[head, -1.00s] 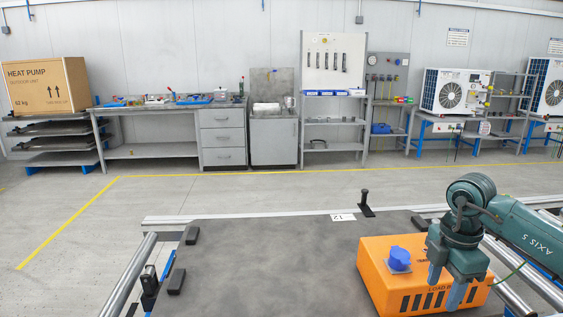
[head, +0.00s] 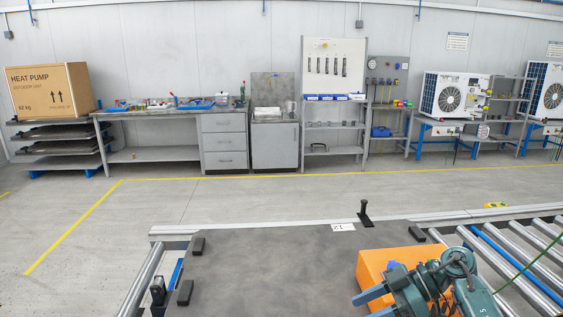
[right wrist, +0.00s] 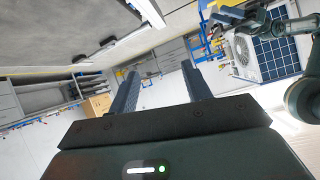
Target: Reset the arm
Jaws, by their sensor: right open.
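My right gripper (head: 363,307) is in the lower right of the head view, its jaws pointing left over the orange load box (head: 374,262). Its two blue fingers are apart, with nothing seen between them. The arm hides much of the box's top and front, including most of its blue socket. In the right wrist view the right gripper (right wrist: 160,76) shows both fingers spread and empty. Another arm of mine (right wrist: 300,98) shows at the right edge of that view. No left arm shows in the head view.
The box stands on a dark plate (head: 270,270) with black corner blocks and a black upright peg (head: 364,213) at its back edge. Rollers (head: 510,255) lie to the right. A workbench (head: 155,112) and shelves stand along the far wall. The floor between is clear.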

